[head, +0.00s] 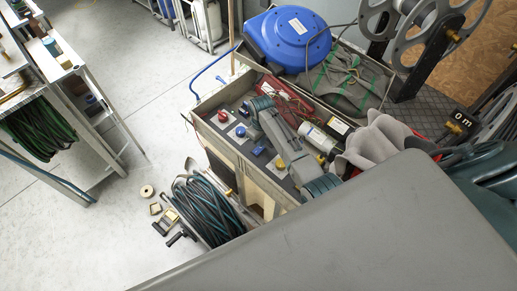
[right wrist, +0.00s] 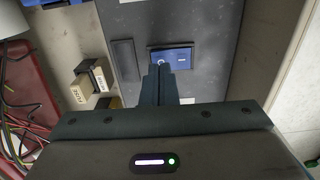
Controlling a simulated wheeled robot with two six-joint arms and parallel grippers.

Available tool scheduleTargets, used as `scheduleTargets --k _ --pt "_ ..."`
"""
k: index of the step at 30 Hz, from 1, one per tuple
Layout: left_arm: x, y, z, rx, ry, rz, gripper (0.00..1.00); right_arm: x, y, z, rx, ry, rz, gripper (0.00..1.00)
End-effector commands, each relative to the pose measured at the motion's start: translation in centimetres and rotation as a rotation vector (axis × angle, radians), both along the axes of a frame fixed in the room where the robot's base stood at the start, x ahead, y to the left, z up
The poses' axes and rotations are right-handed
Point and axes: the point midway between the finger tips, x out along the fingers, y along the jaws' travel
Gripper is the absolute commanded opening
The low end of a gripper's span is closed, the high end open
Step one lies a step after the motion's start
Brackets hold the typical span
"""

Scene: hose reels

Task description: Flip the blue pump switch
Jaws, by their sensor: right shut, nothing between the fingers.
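The blue pump switch (right wrist: 170,58) is a blue plate with a small light mark, set in a grey panel in the right wrist view. In the head view it is a small blue patch (head: 258,150) on the bench's control panel. My right gripper (right wrist: 159,72) is shut and empty. Its fingertips overlap the lower left part of the blue plate; I cannot tell whether they touch it. In the head view my right gripper (head: 257,141) is small beside the blue patch, partly hidden by my arm. My left gripper is not in view.
Red (head: 222,115), blue (head: 240,132) and yellow (head: 281,163) knobs stand on the panel. A dark rectangle (right wrist: 123,60) and labelled blocks (right wrist: 88,84) lie left of the switch. Red wires (right wrist: 35,130), a white cylinder (head: 317,138) and a blue reel (head: 287,38) are near.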

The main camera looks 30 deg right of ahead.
Motion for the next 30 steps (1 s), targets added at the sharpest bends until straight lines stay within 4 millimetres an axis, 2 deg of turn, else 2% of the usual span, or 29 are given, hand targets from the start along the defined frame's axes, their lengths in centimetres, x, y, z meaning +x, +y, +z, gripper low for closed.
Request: scheduleTargets --k 30 --pt "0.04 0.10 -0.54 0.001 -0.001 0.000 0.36 0.02 0.02 -0.90 0.000 0.000 0.000 0.00"
